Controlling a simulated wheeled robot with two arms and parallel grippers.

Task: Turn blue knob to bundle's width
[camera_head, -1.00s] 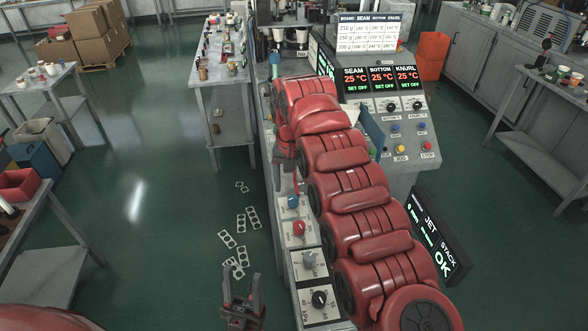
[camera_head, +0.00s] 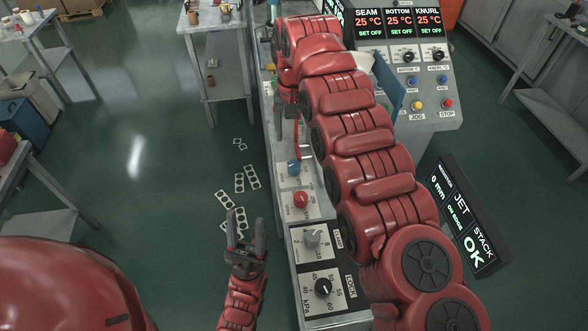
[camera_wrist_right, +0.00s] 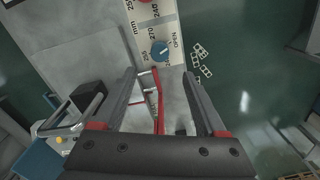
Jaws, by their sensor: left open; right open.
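The blue knob (camera_head: 293,168) stands on a light dial plate on the long machine bed in the head view. In the right wrist view the blue knob (camera_wrist_right: 159,50) shows a pale pointer line, with numbers in mm and OPEN printed on the plate. My right gripper (camera_head: 291,125) is open, on the bed side beyond the knob. In the wrist view its fingers (camera_wrist_right: 159,76) are spread, with the knob ahead of the tips and apart from them. My left gripper (camera_head: 246,226) is open and empty, left of the bed. I cannot make out the bundle.
A red knob (camera_head: 300,200), a grey knob (camera_head: 311,239) and a black knob (camera_head: 323,287) line the bed's near part. A display (camera_head: 468,215) reads 0 mm, JET STACK OK. My right arm covers much of the bed. Flat cut strips (camera_head: 239,182) lie on the floor.

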